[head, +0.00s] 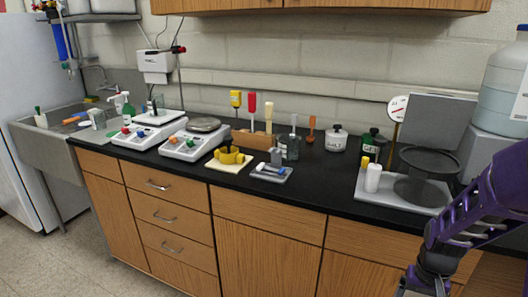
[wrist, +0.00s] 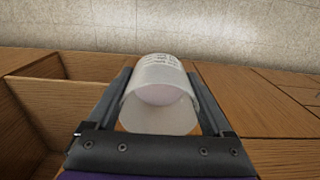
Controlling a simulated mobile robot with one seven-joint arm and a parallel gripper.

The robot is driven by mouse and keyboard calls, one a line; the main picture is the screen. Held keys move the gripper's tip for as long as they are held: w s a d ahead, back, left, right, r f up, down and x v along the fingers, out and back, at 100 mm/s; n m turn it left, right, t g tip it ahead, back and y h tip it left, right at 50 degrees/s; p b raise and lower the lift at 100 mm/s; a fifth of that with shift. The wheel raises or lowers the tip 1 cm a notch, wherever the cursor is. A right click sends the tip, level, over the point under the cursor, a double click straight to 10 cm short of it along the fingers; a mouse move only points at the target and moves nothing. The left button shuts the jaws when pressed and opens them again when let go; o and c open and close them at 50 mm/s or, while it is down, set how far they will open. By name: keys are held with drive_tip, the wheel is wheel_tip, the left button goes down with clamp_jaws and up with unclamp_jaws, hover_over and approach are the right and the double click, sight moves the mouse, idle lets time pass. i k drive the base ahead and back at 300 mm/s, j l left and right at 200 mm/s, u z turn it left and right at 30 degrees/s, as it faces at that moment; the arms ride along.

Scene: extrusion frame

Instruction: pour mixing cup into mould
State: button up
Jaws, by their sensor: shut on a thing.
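My gripper (wrist: 158,78) is shut on the mixing cup (wrist: 160,68), a translucent whitish cup with printed marks on its side. In the wrist view the cup lies between the two fingers with its open rim toward the camera. In the head view my gripper (head: 424,287) is at the lower right, in front of the cabinets and below the counter top; the cup does not show there. A yellow ring-shaped piece (head: 229,155) sits on a pale pad on the counter, possibly the mould; I cannot tell for sure.
Two white balances (head: 190,142) stand left of the pad. A small grey tray (head: 271,173) with small items is just right of it. A wooden rack (head: 256,139) with upright tools stands behind. A dark round pan (head: 425,161) stands on a grey plate at right.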

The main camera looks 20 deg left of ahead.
sight(222, 154)
drive_tip(key=k+j, duration=0.1)
drive_tip(key=j, duration=1.3)
drive_tip(key=k+j, duration=0.15)
drive_tip(key=j, duration=0.6)
drive_tip(key=k+j, duration=0.1)
drive_tip(key=j, duration=0.6)
drive_tip(key=i+l, duration=0.1)
drive_tip(key=i+u, duration=0.05)
